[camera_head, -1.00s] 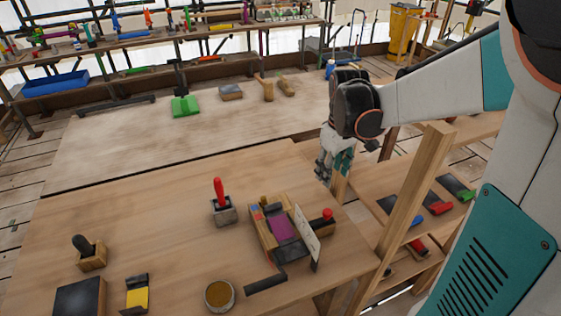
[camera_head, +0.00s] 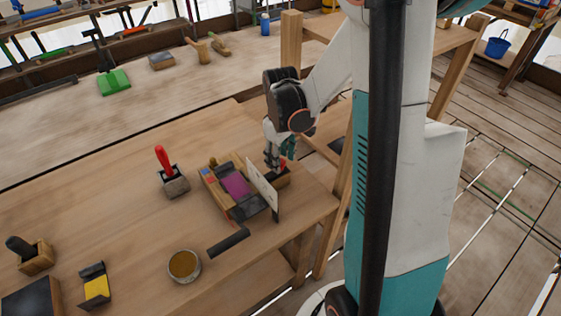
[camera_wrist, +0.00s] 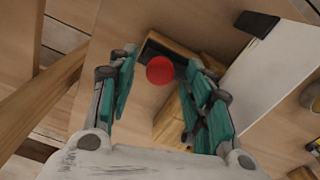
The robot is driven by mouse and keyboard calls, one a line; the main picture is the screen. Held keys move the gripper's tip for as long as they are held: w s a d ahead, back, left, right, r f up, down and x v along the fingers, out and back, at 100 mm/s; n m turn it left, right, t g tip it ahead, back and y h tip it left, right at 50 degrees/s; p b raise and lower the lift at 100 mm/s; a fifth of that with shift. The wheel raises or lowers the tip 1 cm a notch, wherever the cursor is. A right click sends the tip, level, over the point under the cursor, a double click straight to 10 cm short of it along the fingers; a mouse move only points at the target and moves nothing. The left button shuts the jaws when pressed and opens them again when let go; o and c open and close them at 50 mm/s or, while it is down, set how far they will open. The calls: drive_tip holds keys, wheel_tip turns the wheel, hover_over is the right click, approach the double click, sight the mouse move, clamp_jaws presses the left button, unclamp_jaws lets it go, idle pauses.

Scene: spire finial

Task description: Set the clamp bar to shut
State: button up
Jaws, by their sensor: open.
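A wooden fixture (camera_head: 213,188) stands on the bench with a purple pad (camera_head: 235,185), a dark plate and an upright white panel (camera_head: 262,190). A red round knob (camera_head: 283,163) is on its right side, behind the panel. In the wrist view the red knob (camera_wrist: 160,70) sits on a dark bar over a wooden block (camera_wrist: 170,118). I cannot tell for sure which part is the clamp bar. My gripper (camera_head: 274,163) is low over the knob. Its teal fingers (camera_wrist: 160,63) are open on either side of the knob, with gaps visible.
The white panel (camera_wrist: 268,75) stands close to the right finger. A red-handled tool (camera_head: 168,172) in a block and a round tin (camera_head: 184,266) stand on the bench. A wooden post (camera_head: 335,215) is to the right.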

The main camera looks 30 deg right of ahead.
sight(256, 182)
drive_tip(key=shift+f, duration=0.4)
clamp_jaws()
drive_tip(key=a, duration=0.9)
drive_tip(key=shift+s, duration=0.2)
unclamp_jaws()
drive_tip(key=shift+a, duration=0.15)
